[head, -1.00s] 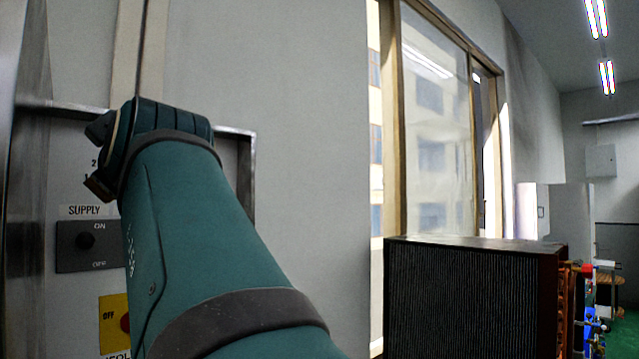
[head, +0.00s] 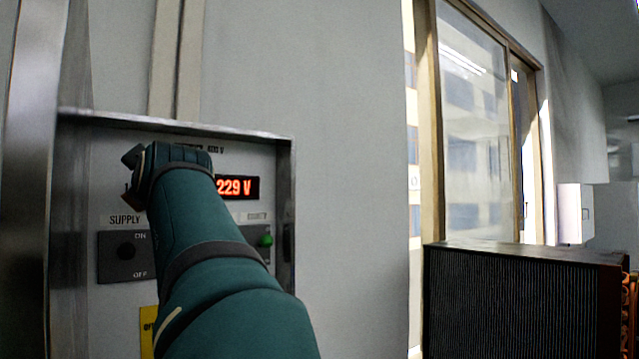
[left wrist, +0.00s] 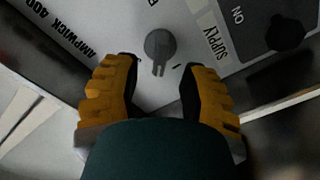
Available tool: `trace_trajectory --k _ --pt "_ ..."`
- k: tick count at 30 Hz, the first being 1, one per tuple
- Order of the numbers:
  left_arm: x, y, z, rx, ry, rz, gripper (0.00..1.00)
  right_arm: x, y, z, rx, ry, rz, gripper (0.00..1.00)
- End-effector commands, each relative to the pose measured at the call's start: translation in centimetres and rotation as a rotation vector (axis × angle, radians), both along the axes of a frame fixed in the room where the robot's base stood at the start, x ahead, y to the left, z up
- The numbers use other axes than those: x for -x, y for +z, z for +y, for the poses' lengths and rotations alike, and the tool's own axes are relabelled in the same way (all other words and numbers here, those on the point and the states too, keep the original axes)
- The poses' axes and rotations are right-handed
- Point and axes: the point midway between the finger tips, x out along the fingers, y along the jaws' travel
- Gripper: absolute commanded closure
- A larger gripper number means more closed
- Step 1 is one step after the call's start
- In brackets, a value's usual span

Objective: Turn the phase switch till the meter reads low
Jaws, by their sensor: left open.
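The control panel (head: 270,142) is on the left in the head view. Its red meter (head: 236,187) reads 229 V. The phase switch is hidden behind my left arm in the head view. In the left wrist view, a round grey knob (left wrist: 161,46), which looks like the phase switch, sits on the panel between the fingers. My left gripper (left wrist: 159,68) is open, its yellow-padded fingers either side of the knob, with no contact visible. In the head view the gripper (head: 131,176) is mostly hidden at the panel.
A black SUPPLY switch (head: 125,252) sits lower left, also near the right finger in the left wrist view (left wrist: 286,32). A green indicator (head: 265,240) is right of my arm. A raised metal frame edges the panel. A dark finned unit (head: 520,305) stands right, before a window (head: 470,130).

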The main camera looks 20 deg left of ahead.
Motion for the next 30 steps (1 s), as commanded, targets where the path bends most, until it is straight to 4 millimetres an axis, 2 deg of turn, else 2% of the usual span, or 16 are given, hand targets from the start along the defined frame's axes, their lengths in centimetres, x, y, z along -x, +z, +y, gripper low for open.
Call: trace_trajectory --k 3,7,19,20,21,23,24,30 --pt "-1.1 0.1 1.6 0.0 0.003 0.0 0.58 0.0 0.5 0.0 -0.001 0.0 0.0 0.53" --pt "-1.9 0.1 2.4 -0.002 0.001 0.0 0.58 0.0 0.7 0.0 -0.001 0.0 0.0 0.53" --pt "-2.3 0.0 2.9 -0.001 0.0 -0.001 0.58 0.0 0.8 0.0 -0.002 0.0 0.0 0.53" --pt "-2.3 0.0 2.9 -0.001 0.0 -0.001 0.62 0.0 0.8 0.0 -0.002 0.0 0.0 0.53" --pt "-2.3 0.0 2.9 -0.001 0.0 -0.001 0.76 0.0 0.8 -0.1 -0.001 0.0 0.0 0.53" --pt "-2.3 0.0 2.9 -0.001 0.0 -0.001 0.97 0.0 0.8 0.0 -0.001 0.0 0.0 0.53" --pt "-2.3 0.0 2.9 -0.001 0.0 -0.001 1.0 0.0 0.8 0.0 -0.001 0.0 0.0 0.53" --pt "-2.3 0.0 2.9 -0.001 0.0 -0.001 1.0 0.0 0.8 0.0 -0.001 0.0 0.0 0.53"
